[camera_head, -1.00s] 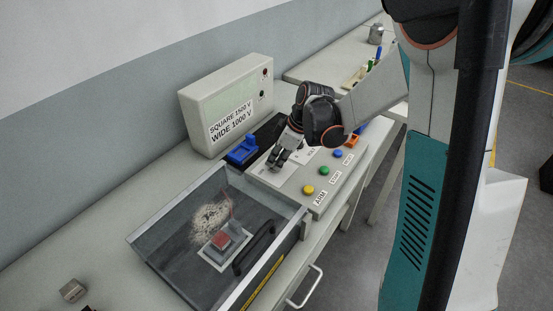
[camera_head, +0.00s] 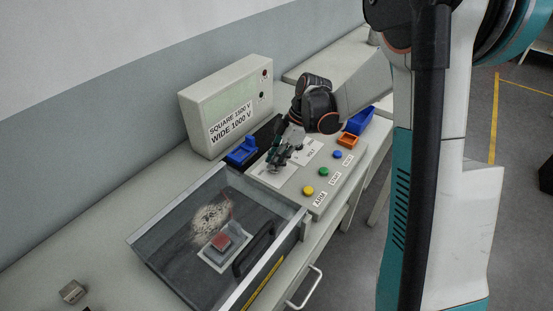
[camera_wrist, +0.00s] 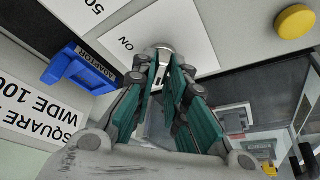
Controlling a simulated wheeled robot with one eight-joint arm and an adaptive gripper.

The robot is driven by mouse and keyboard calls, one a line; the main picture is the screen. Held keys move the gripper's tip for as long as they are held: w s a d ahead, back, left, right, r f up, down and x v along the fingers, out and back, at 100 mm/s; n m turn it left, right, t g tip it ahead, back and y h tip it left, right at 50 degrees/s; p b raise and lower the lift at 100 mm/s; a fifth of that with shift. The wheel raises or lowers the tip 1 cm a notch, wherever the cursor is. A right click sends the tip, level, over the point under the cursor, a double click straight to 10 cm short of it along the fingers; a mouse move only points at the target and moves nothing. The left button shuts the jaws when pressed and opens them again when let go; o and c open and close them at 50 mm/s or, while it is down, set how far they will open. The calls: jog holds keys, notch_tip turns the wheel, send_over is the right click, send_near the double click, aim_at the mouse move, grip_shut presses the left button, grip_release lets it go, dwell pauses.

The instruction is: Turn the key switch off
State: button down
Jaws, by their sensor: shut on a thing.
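The key switch (camera_wrist: 163,48) shows in the wrist view as a small round metal part on a white plate (camera_wrist: 132,30) with "ON" printed beside it. My gripper (camera_wrist: 166,62) is shut on the key switch, and its teal-padded fingers hide most of the key. In the head view my gripper (camera_head: 273,168) points down at the white plate on the grey control panel (camera_head: 318,205). The key cannot be made out in the head view, so its exact angle is unclear.
A yellow button (camera_head: 308,190), a green button (camera_head: 324,171) and a blue button (camera_head: 337,155) line the panel. A blue adaptor holder (camera_head: 241,152) sits to the left. A clear-lidded test box (camera_head: 160,236) stands in front. A grey meter box (camera_head: 222,133) stands behind.

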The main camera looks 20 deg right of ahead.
jog(key=c, duration=1.6)
grip_release()
jog(key=shift+r, duration=0.1)
jog(key=v, duration=1.1)
jog(key=shift+d+r, duration=0.25)
jog(key=shift+r, duration=0.1)
